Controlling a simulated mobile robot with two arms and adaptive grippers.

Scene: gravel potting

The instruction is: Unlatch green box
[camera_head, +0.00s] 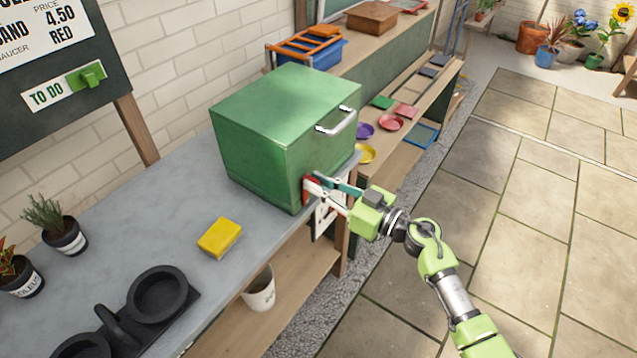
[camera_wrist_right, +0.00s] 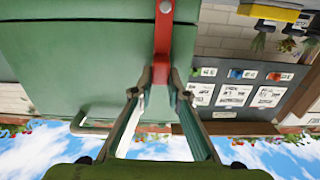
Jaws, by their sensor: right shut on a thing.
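The green box (camera_head: 255,140) stands on the grey bench, with a metal handle (camera_head: 337,122) on its lid. Its red latch (camera_head: 308,189) is low on the near front face, by the corner. My right gripper (camera_head: 318,187) reaches in from the right and is shut on the red latch. In the right wrist view the green box (camera_wrist_right: 75,70) fills the left, and the red latch (camera_wrist_right: 164,35) runs down between the fingertips (camera_wrist_right: 162,85). The lid looks closed in the head view. My left gripper does not show.
A yellow block (camera_head: 220,238) lies on the grey bench (camera_head: 170,215) near its front edge. Potted plants (camera_head: 62,236) and a black ring-shaped holder (camera_head: 158,293) are at the left. Shelves with coloured saucers (camera_head: 390,122) stand beyond the box. The paved floor at right is clear.

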